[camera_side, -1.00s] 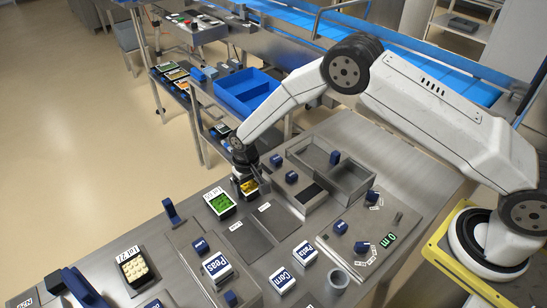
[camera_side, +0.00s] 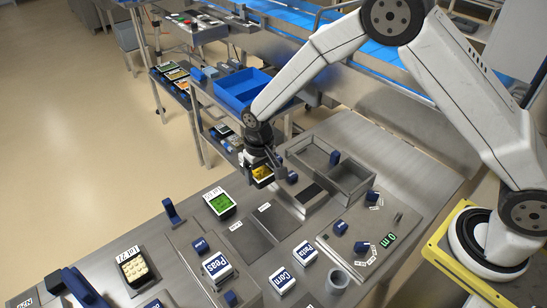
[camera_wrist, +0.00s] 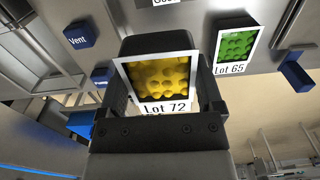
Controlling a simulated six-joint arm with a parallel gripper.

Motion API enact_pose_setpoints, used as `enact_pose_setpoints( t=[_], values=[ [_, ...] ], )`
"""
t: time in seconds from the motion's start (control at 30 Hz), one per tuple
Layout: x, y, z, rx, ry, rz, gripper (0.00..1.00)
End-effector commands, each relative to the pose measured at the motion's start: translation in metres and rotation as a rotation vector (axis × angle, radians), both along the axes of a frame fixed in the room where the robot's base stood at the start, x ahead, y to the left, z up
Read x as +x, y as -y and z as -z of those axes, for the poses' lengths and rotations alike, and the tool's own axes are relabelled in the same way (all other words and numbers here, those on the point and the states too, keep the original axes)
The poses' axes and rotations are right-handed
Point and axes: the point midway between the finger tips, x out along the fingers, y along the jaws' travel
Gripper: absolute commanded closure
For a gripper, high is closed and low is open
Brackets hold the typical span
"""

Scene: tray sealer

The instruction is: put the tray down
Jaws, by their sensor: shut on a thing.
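My gripper (camera_wrist: 160,105) is shut on a small black tray of yellow food (camera_wrist: 157,79), labelled Lot 72 in the wrist view. In the side view the yellow tray (camera_side: 262,173) hangs under my gripper (camera_side: 262,165), seemingly above the steel bench near its far-left edge, left of the open sealer well. The tray looks roughly level; its underside and any gap below it are hidden. A tray of green food (camera_side: 220,203), Lot 65 in the wrist view (camera_wrist: 234,55), stands on the bench nearer the camera.
Two dark flat plates (camera_side: 278,221) lie on the bench beside the green tray. An open steel well (camera_side: 350,182) is to the right. A cream tray (camera_side: 133,266) and Peas (camera_side: 216,268) and Corn (camera_side: 282,281) boxes stand in front. A blue bin (camera_side: 246,88) is behind.

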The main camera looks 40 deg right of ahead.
Motion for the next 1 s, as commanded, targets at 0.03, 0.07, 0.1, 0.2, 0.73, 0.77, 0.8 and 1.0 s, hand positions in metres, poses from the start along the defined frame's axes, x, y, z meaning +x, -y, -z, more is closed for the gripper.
enact_pose_setpoints(
  t=[0.03,0.07,0.1,0.2,0.73,0.77,0.8,1.0],
  values=[
    [-0.006,0.001,-0.007,0.0,0.002,0.0,0.87],
    [-0.01,0.002,-0.008,0.0,0.0,0.0,0.87],
    [-0.016,0.003,-0.011,0.0,0.0,0.0,0.87],
    [-0.03,0.006,-0.017,0.0,0.0,0.0,0.87],
    [-0.084,0.019,-0.041,0.0,0.001,0.0,0.87],
    [-0.086,0.019,-0.042,0.0,0.001,0.0,0.87],
    [-0.088,0.019,-0.042,0.0,0.0,0.0,0.87],
    [-0.091,0.02,-0.043,0.0,0.0,0.0,0.87]
  ],
)
